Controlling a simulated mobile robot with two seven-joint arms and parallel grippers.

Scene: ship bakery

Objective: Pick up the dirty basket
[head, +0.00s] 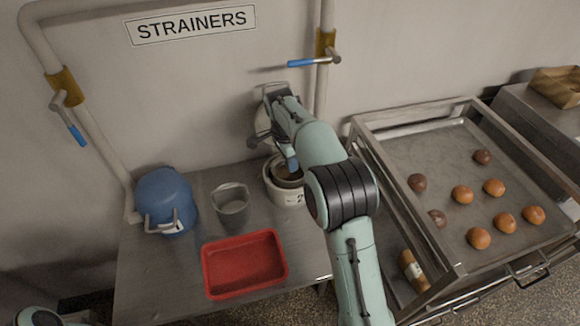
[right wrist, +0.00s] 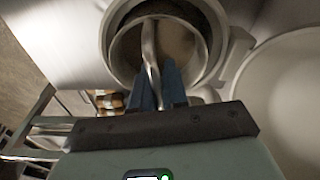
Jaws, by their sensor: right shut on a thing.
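The dirty basket (head: 288,174) is a round strainer with a brownish inside, and it sits in a white pot (head: 289,195) marked with a number on the steel table. In the right wrist view the basket (right wrist: 183,42) shows with its metal handle (right wrist: 149,45) rising between my blue fingertips. My right gripper (head: 291,163) is over the pot, and it also shows in the right wrist view (right wrist: 158,86), shut on the handle. My arm hides part of the pot and basket in the head view. My left gripper does not show.
On the steel table (head: 150,270) stand a blue lidded pot (head: 168,200), a grey metal cup (head: 230,206) and a red tray (head: 243,265). A rack with a tray of buns (head: 462,195) stands close on the right. Wall pipes (head: 95,130) rise behind the table.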

